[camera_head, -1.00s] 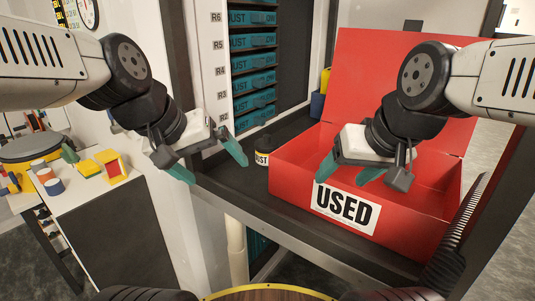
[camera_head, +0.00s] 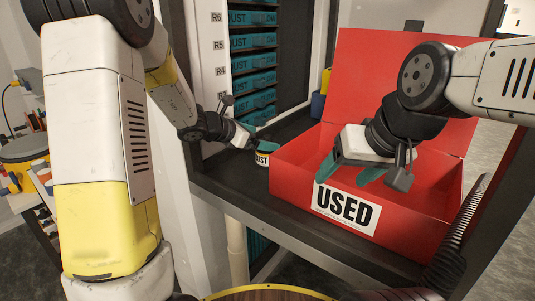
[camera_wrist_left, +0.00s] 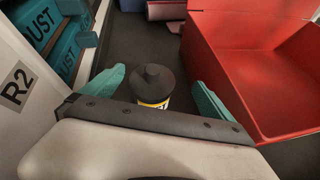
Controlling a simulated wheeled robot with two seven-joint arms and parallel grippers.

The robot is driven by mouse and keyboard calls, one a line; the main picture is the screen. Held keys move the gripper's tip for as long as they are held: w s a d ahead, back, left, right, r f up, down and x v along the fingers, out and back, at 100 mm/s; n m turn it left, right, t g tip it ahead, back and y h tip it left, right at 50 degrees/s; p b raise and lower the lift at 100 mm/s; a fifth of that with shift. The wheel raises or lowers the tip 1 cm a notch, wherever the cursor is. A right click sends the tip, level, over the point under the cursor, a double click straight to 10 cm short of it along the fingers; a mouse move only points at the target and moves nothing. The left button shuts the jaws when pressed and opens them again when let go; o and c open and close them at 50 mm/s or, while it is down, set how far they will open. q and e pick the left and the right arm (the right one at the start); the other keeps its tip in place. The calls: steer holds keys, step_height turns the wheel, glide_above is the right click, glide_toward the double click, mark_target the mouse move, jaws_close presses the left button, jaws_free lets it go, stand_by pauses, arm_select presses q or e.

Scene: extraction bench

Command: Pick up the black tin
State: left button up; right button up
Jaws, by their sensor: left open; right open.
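The black tin (camera_head: 262,158) stands upright on the dark shelf, left of the red box, with a yellow and white label reading "UST". In the head view my left gripper (camera_head: 257,141) is at the tin and partly covers its top. In the left wrist view the tin (camera_wrist_left: 152,86) stands between the two teal fingertips of my left gripper (camera_wrist_left: 157,92), with a gap on each side. My left gripper is open. My right gripper (camera_head: 357,176) is open and empty over the front of the red box.
The open red box (camera_head: 285,179) labelled "USED" stands right of the tin, its wall close to my left gripper's right finger in the wrist view. A rack of teal drawers (camera_head: 253,83) stands behind. A black comb-like strip (camera_head: 467,215) is at the right.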

mark_target(259, 153)
arm_select(q)
steer(key=shift+n, duration=0.8)
steer(key=f, duration=0.1)
steer(key=a+f, duration=0.2)
steer(key=f, duration=0.1)
steer(key=shift+s+a, duration=0.2)
steer(key=shift+s, duration=0.2)
steer(key=shift+w+d+f, duration=0.15)
steer(key=shift+f, duration=0.2)
steer(key=x, duration=0.7)
steer(key=shift+w+r, duration=0.1)
steer(key=shift+r, duration=0.1)
steer(key=shift+c, duration=0.5)
steer(key=shift+r, duration=0.1)
steer(key=c, duration=1.8)
steer(key=shift+o, duration=0.2)
